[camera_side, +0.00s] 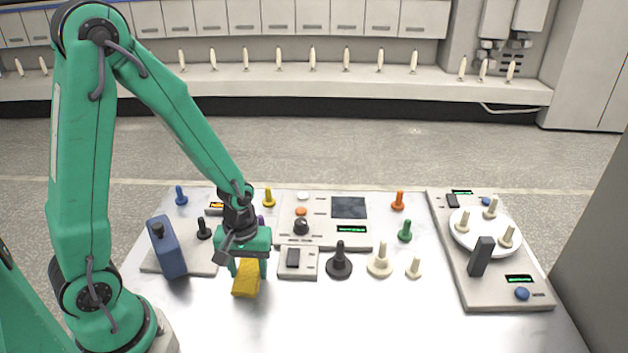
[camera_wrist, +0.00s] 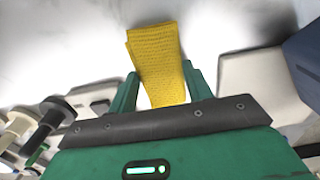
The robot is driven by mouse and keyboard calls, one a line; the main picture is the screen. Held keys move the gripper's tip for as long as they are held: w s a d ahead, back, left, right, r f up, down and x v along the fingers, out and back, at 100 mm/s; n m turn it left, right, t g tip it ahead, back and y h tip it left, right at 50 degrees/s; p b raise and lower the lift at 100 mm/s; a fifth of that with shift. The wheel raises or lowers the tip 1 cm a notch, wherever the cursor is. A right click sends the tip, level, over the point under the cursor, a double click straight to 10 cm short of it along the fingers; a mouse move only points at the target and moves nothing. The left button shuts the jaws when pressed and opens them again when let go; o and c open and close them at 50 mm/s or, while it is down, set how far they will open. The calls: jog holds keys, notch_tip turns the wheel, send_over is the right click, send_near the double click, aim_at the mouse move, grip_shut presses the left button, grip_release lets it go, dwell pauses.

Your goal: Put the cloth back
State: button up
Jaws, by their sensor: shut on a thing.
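The cloth (camera_side: 245,284) is a folded yellow piece of fabric with a ribbed weave. My gripper (camera_side: 248,266) is shut on it over the left-middle of the white table. In the wrist view the cloth (camera_wrist: 156,58) sits between the two green fingers of my gripper (camera_wrist: 163,84) and sticks out past their tips. Its near end is hidden behind the gripper body. I cannot tell whether its lower end touches the table.
A blue bottle-like block (camera_side: 170,252) stands left on a grey plate (camera_side: 205,263). A switch box (camera_side: 312,271), a black peg (camera_side: 339,264) and cream pegs (camera_side: 379,262) stand to the right. The control panel (camera_side: 327,238) is behind. The front table is clear.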

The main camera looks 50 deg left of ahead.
jog(key=shift+f, duration=0.2)
jog(key=o, duration=0.9)
jog(key=shift+o, duration=0.2)
jog(key=shift+r, duration=0.1)
notch_tip(320, 180, up, 12)
dwell(0.6)
jog(key=shift+r, duration=0.1)
dwell(0.5)
notch_tip(320, 180, up, 11)
jog(key=m+t, duration=0.5)
jog(key=m, duration=0.3)
send_over(248, 271)
jog(key=s, duration=0.4)
jog(key=shift+s+d+r+m+t, duration=0.3)
jog(key=shift+s+d+r+m, duration=0.15)
jog(key=shift+r+m, duration=0.1)
